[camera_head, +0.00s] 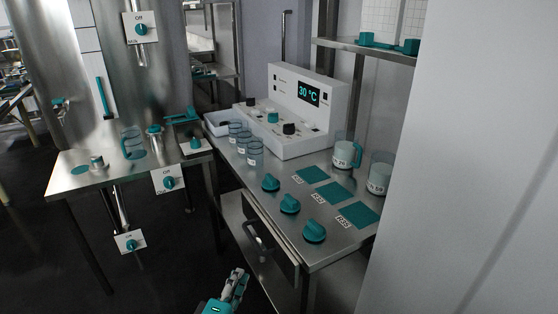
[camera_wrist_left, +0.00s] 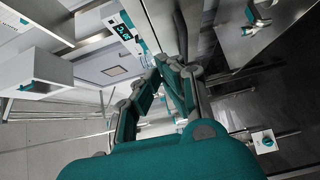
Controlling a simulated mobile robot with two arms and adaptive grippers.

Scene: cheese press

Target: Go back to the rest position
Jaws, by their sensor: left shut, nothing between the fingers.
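My left gripper (camera_head: 237,283) shows at the bottom of the head view, low in front of the steel table with the drawer. Its fingers are shut and empty, and it touches nothing. In the left wrist view the gripper's fingers (camera_wrist_left: 168,66) come together at the tips with nothing between them. My right gripper is in neither view.
The steel table (camera_head: 285,187) holds a control unit (camera_head: 309,95) reading 30 °C, several jars, teal knobs (camera_head: 314,232), teal mats (camera_head: 358,215) and two mugs. A drawer (camera_head: 268,240) faces my gripper. A smaller table (camera_head: 115,178) stands left. Dark floor lies open between.

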